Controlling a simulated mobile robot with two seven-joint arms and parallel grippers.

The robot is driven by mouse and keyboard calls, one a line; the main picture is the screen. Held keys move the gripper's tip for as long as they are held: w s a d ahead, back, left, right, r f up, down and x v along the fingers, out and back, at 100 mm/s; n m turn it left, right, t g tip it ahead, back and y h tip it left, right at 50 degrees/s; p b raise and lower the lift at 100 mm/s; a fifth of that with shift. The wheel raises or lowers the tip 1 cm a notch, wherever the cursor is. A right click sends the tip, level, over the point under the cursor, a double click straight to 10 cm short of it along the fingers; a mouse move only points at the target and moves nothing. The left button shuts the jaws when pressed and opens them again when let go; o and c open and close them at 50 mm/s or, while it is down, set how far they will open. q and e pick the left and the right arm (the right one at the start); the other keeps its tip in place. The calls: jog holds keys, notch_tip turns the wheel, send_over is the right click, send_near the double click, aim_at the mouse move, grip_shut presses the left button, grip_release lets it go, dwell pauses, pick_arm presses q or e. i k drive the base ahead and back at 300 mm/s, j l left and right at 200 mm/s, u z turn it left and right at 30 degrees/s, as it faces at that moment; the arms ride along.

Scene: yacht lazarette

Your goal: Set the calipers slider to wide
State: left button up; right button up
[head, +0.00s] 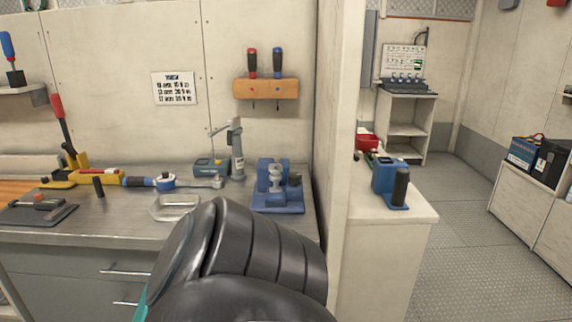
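I cannot make out the calipers or their slider for certain. A grey upright tool (236,150) with a slanted arm at its top stands on the metal workbench (120,228), and I cannot tell whether it is the calipers. Neither of my grippers is in view. A black, ribbed link of one of my arms fills the lower middle and hides the front of the bench there.
A blue fixture (278,207) sits at the bench's right end, beside a partition (337,130). A shallow metal tray (174,208), a teal box (205,167) and a yellow tool (92,178) lie further left. Open floor (452,250) shows at right.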

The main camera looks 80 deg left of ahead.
aim_at(42, 203)
jog(key=u, duration=4.05)
jog(key=i+j+z, duration=0.1)
jog(key=z, duration=0.3)
jog(key=i+j+z, duration=0.1)
jog(key=z, duration=0.3)
jog(key=j+z, duration=0.15)
jog(key=z, duration=0.25)
jog(key=i+j+z, duration=0.15)
jog(key=j, duration=0.15)
jog(key=j+z, duration=0.1)
jog(key=j, duration=0.2)
jog(key=i+j+z, duration=0.15)
jog(key=j, duration=0.15)
